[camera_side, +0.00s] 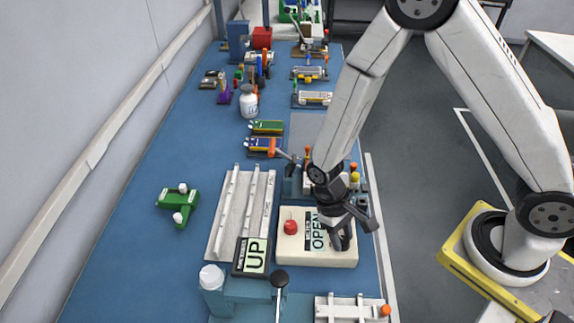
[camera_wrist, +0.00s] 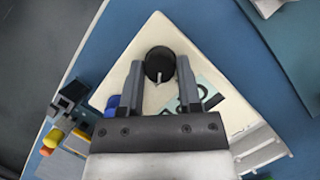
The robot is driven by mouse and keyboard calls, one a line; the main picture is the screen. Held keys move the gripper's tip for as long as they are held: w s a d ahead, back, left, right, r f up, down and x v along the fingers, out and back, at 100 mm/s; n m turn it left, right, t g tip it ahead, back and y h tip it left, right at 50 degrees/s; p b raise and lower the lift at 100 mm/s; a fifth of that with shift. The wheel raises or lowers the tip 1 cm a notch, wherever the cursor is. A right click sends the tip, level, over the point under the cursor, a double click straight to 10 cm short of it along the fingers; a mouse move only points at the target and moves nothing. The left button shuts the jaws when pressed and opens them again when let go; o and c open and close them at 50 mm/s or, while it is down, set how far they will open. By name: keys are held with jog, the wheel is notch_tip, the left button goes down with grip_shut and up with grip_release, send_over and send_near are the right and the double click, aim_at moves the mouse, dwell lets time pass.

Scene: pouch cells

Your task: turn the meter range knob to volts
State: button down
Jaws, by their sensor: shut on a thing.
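The meter is a cream box (camera_side: 318,257) near the front of the blue bench, with a display reading OPEN (camera_side: 319,232) and a red button or jack (camera_side: 290,227) on its left side. Its black round range knob (camera_wrist: 159,64) has a pale pointer line and sits between the two fingers of my gripper (camera_wrist: 159,72) in the wrist view. My gripper (camera_side: 343,235) is down at the right part of the meter in the side view and shut on the knob. A blue jack (camera_wrist: 112,102) shows left of the fingers. The range markings cannot be read.
A green part (camera_side: 179,203) is at the left. A teal fixture with a black-knobbed lever (camera_side: 280,279) is in front.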

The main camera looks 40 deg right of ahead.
jog(key=shift+m+y, duration=0.3)
jog(key=shift+m, duration=0.5)
jog(key=shift+c, duration=1.4)
grip_release()
jog(key=shift+r, duration=0.1)
jog(key=v, duration=0.7)
jog(key=shift+r, duration=0.35)
jog(key=shift+w+d, duration=0.15)
